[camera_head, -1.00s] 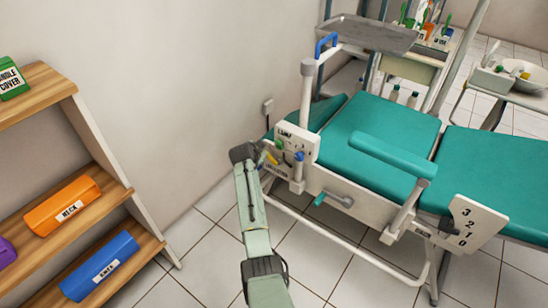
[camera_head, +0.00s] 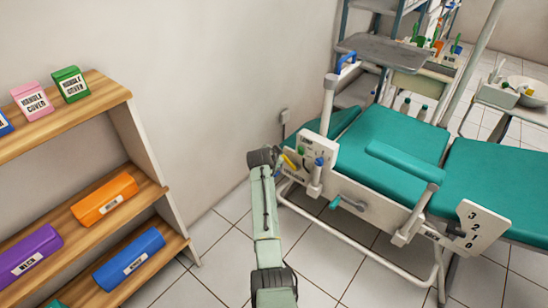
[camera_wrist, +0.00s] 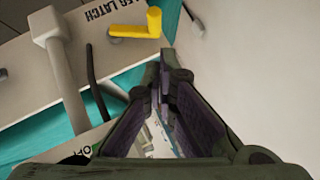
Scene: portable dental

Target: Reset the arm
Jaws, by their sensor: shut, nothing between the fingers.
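My arm (camera_head: 265,220) reaches forward from the bottom of the head view, its dark wrist beside the control panel of the green dental chair. The gripper's fingers are hard to make out there. In the wrist view my gripper (camera_wrist: 165,72) is shut, its dark fingers together with nothing between them. A yellow lever (camera_wrist: 135,28) on a white panel marked LEG LATCH lies ahead and left of the fingertips, apart from them in the picture. The dental chair (camera_head: 385,135) stands to the right of my arm.
A metal tray (camera_head: 385,50) stands behind the chair. White wall and tiled floor lie between shelf and chair.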

